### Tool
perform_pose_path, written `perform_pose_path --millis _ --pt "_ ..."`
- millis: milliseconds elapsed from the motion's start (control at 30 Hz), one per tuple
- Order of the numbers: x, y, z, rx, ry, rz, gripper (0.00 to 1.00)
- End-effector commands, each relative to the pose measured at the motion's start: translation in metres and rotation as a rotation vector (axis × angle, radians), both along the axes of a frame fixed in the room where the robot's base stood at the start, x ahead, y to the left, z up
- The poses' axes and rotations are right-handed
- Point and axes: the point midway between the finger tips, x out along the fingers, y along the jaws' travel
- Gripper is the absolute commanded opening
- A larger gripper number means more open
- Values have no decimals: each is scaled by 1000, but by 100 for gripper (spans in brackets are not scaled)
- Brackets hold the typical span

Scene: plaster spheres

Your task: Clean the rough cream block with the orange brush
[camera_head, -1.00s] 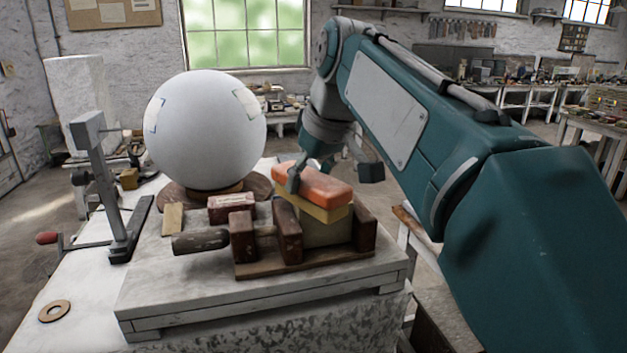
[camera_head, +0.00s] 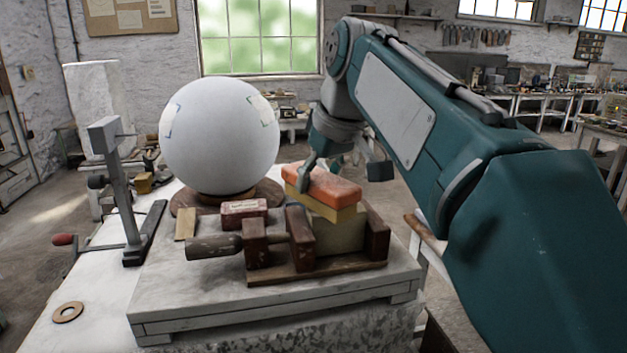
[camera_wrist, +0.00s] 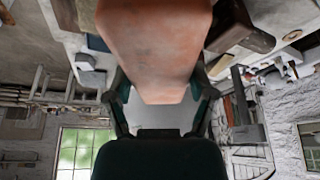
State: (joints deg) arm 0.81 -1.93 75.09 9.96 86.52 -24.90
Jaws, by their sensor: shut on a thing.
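The orange brush (camera_head: 326,184) has an orange top and a yellowish lower layer. It lies over the top of the cream block (camera_head: 340,236), seemingly touching it. The block sits in a dark wooden vise (camera_head: 302,239), between its upright jaws. My gripper (camera_head: 344,170) is shut on the brush from behind, with one finger showing at the brush's left end and another dark part to its right. In the wrist view the orange brush (camera_wrist: 155,45) fills the top middle between the fingers. The brush hides the block's top face.
A large white sphere (camera_head: 219,137) stands on a round wooden base behind the vise. A small red-brown block (camera_head: 243,212) and a wood strip (camera_head: 186,224) lie left of the vise. A metal stand with a crank (camera_head: 122,190) is further left. The slab's front left is clear.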

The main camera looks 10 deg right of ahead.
Motion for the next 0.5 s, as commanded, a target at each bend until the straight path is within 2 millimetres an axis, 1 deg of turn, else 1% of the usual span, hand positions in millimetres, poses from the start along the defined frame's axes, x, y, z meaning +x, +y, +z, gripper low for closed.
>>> perform_pose_path --millis 67,167,367,500 --pt "-5 -2 4 0 -1 0 33" --pt "-8 -3 6 0 -1 1 33" --pt "-8 -3 5 0 -1 1 33" --pt "-4 -8 5 0 0 -1 33"
